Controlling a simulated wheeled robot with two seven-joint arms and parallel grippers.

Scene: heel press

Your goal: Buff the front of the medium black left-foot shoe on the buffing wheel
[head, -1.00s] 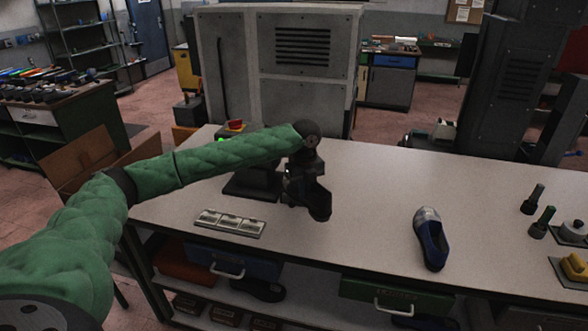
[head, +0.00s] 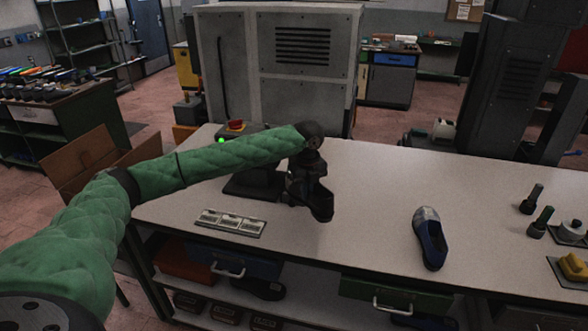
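My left gripper (head: 306,172) is above the table near its middle, shut on a black shoe (head: 320,205). The shoe is dark against the dark gripper, so its outline and which foot it fits are hard to tell. It is held just right of a dark machine (head: 252,186) with a flat base, which I take for the buffing machine. My green-sleeved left arm hides most of this machine, and its wheel cannot be made out. My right gripper is not in view.
A blue shoe with a silver toe (head: 432,240) lies on the table (head: 375,190). A labelled plate (head: 230,222) is at the front left. A red button (head: 236,125) and a green light (head: 221,140) show behind my arm. Dark tools (head: 532,199) stand at the right.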

